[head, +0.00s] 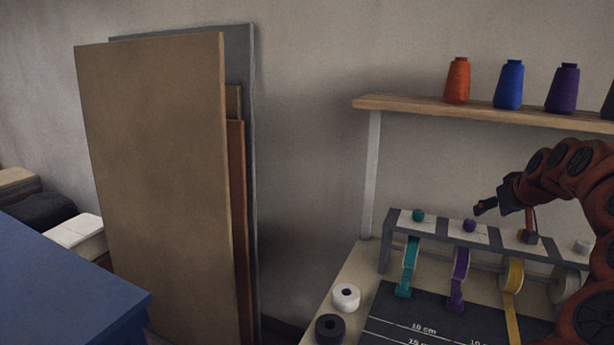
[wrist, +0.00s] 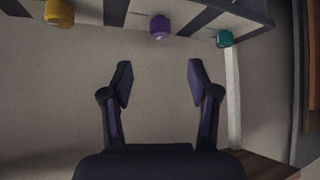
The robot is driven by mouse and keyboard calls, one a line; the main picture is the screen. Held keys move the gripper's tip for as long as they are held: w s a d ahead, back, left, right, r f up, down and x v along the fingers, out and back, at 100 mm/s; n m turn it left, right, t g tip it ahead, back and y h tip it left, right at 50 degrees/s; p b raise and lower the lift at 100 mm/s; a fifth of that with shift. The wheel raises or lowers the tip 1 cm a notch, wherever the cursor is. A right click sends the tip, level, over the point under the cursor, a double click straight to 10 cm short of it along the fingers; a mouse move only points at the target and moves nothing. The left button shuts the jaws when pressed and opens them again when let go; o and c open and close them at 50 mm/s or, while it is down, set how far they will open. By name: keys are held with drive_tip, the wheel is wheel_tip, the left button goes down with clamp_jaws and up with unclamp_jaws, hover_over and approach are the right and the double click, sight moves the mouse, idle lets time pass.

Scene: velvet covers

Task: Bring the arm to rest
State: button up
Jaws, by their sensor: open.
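My gripper (head: 484,206) is at the right of the head view, at the end of my orange arm, just above the grey ribbon rack. In the wrist view my gripper (wrist: 160,78) has its two dark fingers spread wide, with only plain wall between them. It is open and empty.
Teal (head: 410,262), purple (head: 459,272) and yellow ribbons (head: 513,280) hang from the rack over a dark measuring mat (head: 400,312). White (head: 346,297) and black rolls (head: 329,328) lie beside it. A shelf (head: 400,104) with thread cones is above. Boards (head: 155,180) lean at left.

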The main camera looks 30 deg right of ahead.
drive_tip(key=w+a+r+n+g+y+p, duration=0.15)
drive_tip(key=w+a, duration=0.25)
drive_tip(key=a, duration=0.9)
drive_tip(key=w+a+n+y+p, duration=0.1)
drive_tip(key=w+a+n+y, duration=0.3)
drive_tip(key=a, duration=1)
drive_tip(key=s+a+f+g, duration=0.1)
drive_tip(key=s+a+f, duration=0.1)
drive_tip(key=a, duration=0.8)
drive_tip(key=s+a+f+g+p, duration=0.1)
drive_tip(key=s+a+f+g, duration=0.1)
drive_tip(key=s+a, duration=0.5)
drive_tip(key=s+a+f+g+p, duration=0.1)
drive_tip(key=s+a+f+g, duration=0.2)
drive_tip(key=s+a+f, duration=0.2)
drive_tip(key=s+a+n, duration=0.1)
drive_tip(key=s+a, duration=0.1)
drive_tip(key=s, duration=0.2)
drive_tip(key=shift+s+a+h+p, duration=0.15)
drive_tip(key=shift+a+h+p, duration=0.2)
drive_tip(key=shift+a, duration=0.05)
drive_tip(key=s+f, duration=0.1)
drive_tip(key=s, duration=0.1)
drive_tip(key=s+f+g, duration=0.1)
drive_tip(key=s, duration=0.2)
drive_tip(key=s+a+f+m+g, duration=0.1)
drive_tip(key=s, duration=0.2)
drive_tip(key=shift+s+h+p, duration=0.2)
drive_tip(key=shift+h+p, duration=0.1)
drive_tip(key=shift+c, duration=0.3)
